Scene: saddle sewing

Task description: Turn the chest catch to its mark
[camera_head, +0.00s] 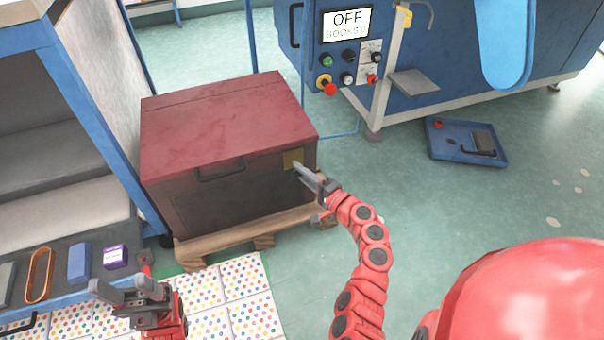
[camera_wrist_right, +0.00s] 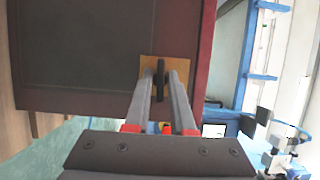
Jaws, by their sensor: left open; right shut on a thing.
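The chest (camera_head: 225,150) has a dark red lid and a dark front and sits on a wooden pallet. The catch's yellow plate (camera_head: 293,158) is at the upper right of its front. In the right wrist view the catch (camera_wrist_right: 160,80) is a dark upright bar on the orange-yellow plate (camera_wrist_right: 147,72), between the fingers. My right gripper (camera_head: 300,172) is shut on the catch, and its fingers hide part of it. No mark for the catch can be made out. My left gripper (camera_head: 112,295) is open and empty, low at the left beside the shelf, far from the chest.
A blue shelf rack (camera_head: 85,95) stands left of the chest, with a purple box (camera_head: 115,257) and a blue block (camera_head: 79,263) on it. A blue machine (camera_head: 430,60) with an OFF screen (camera_head: 346,24) stands behind. A blue tray (camera_head: 466,142) lies on the floor at right.

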